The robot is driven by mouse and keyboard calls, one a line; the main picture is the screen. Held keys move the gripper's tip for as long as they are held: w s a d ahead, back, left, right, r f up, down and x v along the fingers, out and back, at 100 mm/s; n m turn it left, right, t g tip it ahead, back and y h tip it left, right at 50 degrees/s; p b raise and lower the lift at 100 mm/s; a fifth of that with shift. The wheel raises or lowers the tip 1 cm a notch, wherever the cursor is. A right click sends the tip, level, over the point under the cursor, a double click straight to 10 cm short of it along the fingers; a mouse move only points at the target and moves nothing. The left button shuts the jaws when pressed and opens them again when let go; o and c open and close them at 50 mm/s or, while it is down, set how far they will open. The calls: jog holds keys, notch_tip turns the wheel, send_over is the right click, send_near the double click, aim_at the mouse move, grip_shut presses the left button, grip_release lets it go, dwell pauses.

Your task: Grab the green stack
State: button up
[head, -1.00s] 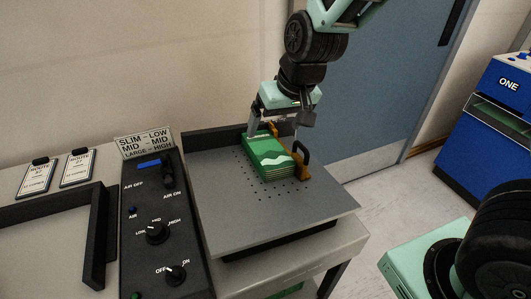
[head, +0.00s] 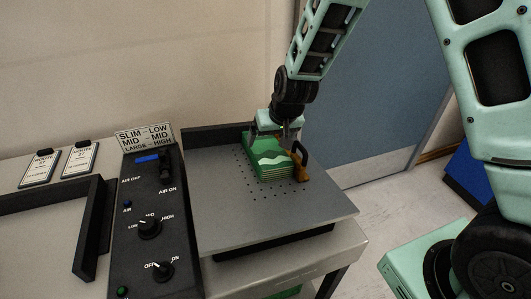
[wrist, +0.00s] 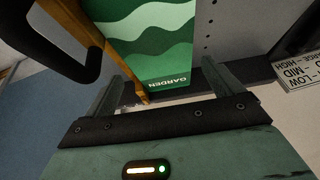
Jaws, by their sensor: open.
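The green stack (head: 268,160) is a pile of green sheets or booklets with wavy bands, lying on the perforated grey plate. In the wrist view its top (wrist: 155,45) reads "GARDEN". My gripper (head: 272,132) is at the stack's far end, its fingers pointing down toward the plate. Whether the fingers touch the stack cannot be told.
An orange-brown guide with a black handle (head: 300,160) stands along the stack's right side. A dark raised edge (head: 215,133) runs behind the grey plate (head: 225,215). A control panel (head: 150,220) with knobs is at left. The plate's front is clear.

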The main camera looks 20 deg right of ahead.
aim_at(266, 147)
jog(key=shift+p+x, duration=0.45)
jog(key=shift+x, duration=2.5)
jog(key=c, duration=0.9)
jog(key=shift+r, duration=0.1)
jog(key=shift+c, duration=1)
